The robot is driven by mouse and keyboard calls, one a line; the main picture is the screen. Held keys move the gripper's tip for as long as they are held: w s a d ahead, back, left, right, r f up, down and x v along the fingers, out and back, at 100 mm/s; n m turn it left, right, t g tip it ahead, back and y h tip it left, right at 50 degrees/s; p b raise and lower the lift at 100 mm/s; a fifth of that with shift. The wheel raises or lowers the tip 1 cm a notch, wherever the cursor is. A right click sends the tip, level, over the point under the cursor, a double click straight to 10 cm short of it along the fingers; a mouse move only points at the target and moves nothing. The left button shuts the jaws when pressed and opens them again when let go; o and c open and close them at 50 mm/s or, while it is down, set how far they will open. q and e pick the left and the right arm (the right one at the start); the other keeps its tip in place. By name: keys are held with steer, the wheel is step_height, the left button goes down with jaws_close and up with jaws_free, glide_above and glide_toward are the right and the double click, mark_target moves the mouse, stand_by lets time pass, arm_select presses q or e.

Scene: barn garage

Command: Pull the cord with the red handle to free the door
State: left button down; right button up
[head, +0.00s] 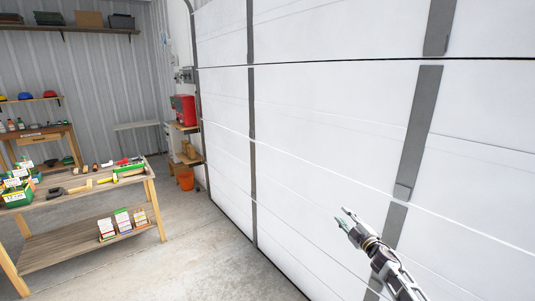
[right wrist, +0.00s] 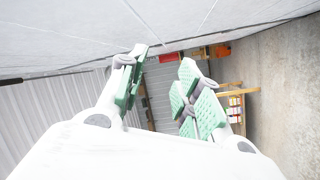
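A large white sectional door (head: 320,110) with grey vertical strips fills the middle and right of the head view. It also shows along the top of the right wrist view (right wrist: 60,35). My right gripper (head: 342,218) is in front of the lower part of the door. In the right wrist view its green-padded fingers (right wrist: 160,85) stand apart with nothing between them. I see no cord and no red handle in either view. My left gripper is not in view.
A wooden workbench (head: 85,188) with tools and boxes stands at the left. A red box (head: 184,110) sits on a shelf stand by the door's far edge, above an orange bucket (head: 186,181). The concrete floor (head: 195,245) between bench and door is clear.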

steer(key=s+d+f+m+g+h, duration=0.1)
steer(key=s+f+m, duration=0.15)
steer(key=f, duration=0.65)
steer(key=s+f+m+g+h, duration=0.1)
steer(key=s+f, duration=0.3)
steer(key=f, duration=0.4)
steer(key=s+d+f+m+g+h, duration=0.15)
steer(key=s+f, duration=0.25)
steer(key=f, duration=0.5)
steer(key=s+a+f+m+g+h, duration=0.2)
steer(key=s+f+m+g, duration=0.25)
steer(key=s+f, duration=1.4)
steer(key=s+a+f+m+g, duration=0.1)
steer(key=s+f, duration=0.6)
steer(key=s, duration=0.8)
steer(key=s+a+f+m+g, duration=0.1)
steer(key=s+a+f+g, duration=0.2)
steer(key=s, duration=1.2)
steer(key=s+a+f+m+g, duration=0.1)
steer(key=s+f+g, duration=0.4)
steer(key=s+f, duration=0.6)
steer(key=s+a, duration=0.1)
steer(key=s, duration=0.3)
steer(key=shift+s, duration=0.35)
steer(key=shift+a, duration=0.1)
